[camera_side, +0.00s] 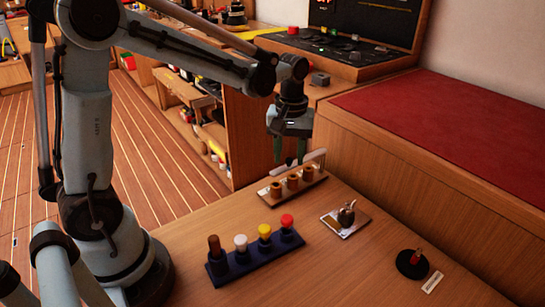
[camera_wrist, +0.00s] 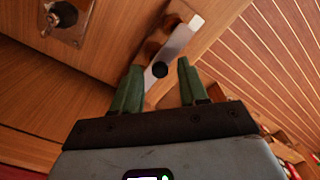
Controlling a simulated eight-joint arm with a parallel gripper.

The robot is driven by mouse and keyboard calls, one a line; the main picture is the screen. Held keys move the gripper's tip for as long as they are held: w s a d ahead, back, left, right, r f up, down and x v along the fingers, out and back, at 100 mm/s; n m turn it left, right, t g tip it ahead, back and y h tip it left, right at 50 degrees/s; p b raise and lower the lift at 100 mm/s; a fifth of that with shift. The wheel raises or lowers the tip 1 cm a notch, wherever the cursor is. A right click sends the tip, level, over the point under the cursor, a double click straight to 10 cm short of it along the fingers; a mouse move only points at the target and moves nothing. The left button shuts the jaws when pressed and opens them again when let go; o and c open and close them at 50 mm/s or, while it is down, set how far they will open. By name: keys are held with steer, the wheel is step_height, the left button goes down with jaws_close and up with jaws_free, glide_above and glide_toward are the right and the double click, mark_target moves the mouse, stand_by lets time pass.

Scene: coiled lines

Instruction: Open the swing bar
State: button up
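The swing bar (camera_wrist: 178,42) is a flat, pale grey strip with a whitish end and a black round spot. It lies along the wooden rack (camera_wrist: 172,15) in the wrist view. In the side view the bar (camera_side: 313,157) shows as a pale strip at the back of the rack (camera_side: 297,191), which holds several brown cup-like pieces. My gripper (camera_side: 289,158) is just above the rack's far side, pointing down. In the wrist view my gripper (camera_wrist: 159,65) is open, its green fingers apart, with the bar's black spot seen between them. I cannot tell whether they touch it.
A small plate with a metal fitting (camera_side: 346,217) stands right of the rack; it also shows in the wrist view (camera_wrist: 64,17). A dark block with coloured knobs (camera_side: 255,250) is in front. A black disc with a red top (camera_side: 412,263) is at right. A red-topped bench borders the table.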

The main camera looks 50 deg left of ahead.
jaws_close()
steer(key=w+a+m, duration=1)
steer(key=a+m, duration=0.1)
steer(key=m, duration=0.5)
steer(key=shift+a, duration=0.2)
stand_by(0.5)
steer(key=shift+m, duration=0.3)
steer(key=shift+o, duration=0.5)
jaws_free()
